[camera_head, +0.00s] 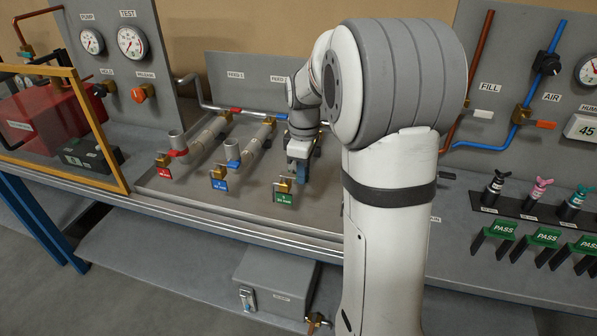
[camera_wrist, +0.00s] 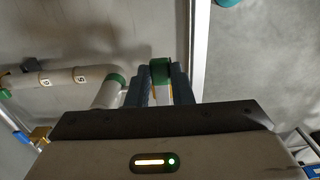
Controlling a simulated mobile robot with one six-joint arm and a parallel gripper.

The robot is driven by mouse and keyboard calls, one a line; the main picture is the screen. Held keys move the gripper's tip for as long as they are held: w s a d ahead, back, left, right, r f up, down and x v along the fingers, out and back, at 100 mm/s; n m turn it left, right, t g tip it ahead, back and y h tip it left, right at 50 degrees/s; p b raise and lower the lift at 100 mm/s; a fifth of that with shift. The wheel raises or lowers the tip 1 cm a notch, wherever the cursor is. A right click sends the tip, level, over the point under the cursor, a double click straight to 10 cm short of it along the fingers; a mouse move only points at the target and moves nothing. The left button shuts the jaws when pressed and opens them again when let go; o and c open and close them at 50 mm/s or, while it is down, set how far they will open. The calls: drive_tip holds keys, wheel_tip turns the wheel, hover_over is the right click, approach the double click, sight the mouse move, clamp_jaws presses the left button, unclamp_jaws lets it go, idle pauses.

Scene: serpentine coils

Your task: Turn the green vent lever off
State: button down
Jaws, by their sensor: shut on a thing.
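My gripper (camera_wrist: 162,78) is closed around a green piece (camera_wrist: 160,67) in the wrist view, which looks like the green vent lever. The fingers stand on either side of it. A pale pipe with a green collar (camera_wrist: 116,79) lies just left of the fingers. In the head view my gripper (camera_head: 300,178) reaches down over the third pipe line, above the brass valve (camera_head: 284,186) with the green tag (camera_head: 282,197). The lever itself is hidden there behind my gripper, so its angle cannot be told.
The red-handled valve (camera_head: 178,153) and blue-handled valve (camera_head: 233,163) stand to the left on the same panel. A gauge panel (camera_head: 120,60) and a yellow-framed guard (camera_head: 125,185) are farther left. Black, pink and teal knobs (camera_head: 541,188) stand at the right.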

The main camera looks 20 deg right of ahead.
drive_tip(key=shift+w+r, duration=0.2)
drive_tip(key=shift+w, duration=0.05)
drive_tip(key=c, duration=1.3)
unclamp_jaws()
drive_tip(key=shift+f, duration=0.15)
wheel_tip(320, 180, up, 8)
drive_tip(key=shift+s+f, duration=0.1)
drive_tip(key=s+a+f+m+t, duration=0.1)
drive_tip(key=s+a+m, duration=0.1)
drive_tip(key=s, duration=0.5)
drive_tip(key=s+a+f+m+t, duration=0.1)
drive_tip(key=s+a+f+m, duration=0.1)
drive_tip(key=s+m, duration=0.3)
drive_tip(key=s+a+f+m+t, duration=0.1)
drive_tip(key=s+a+m, duration=0.2)
drive_tip(key=s, duration=0.7)
drive_tip(key=shift+s+a+f+m, duration=0.2)
drive_tip(key=shift+a+f+m, duration=0.1)
drive_tip(key=shift+a+m, duration=0.1)
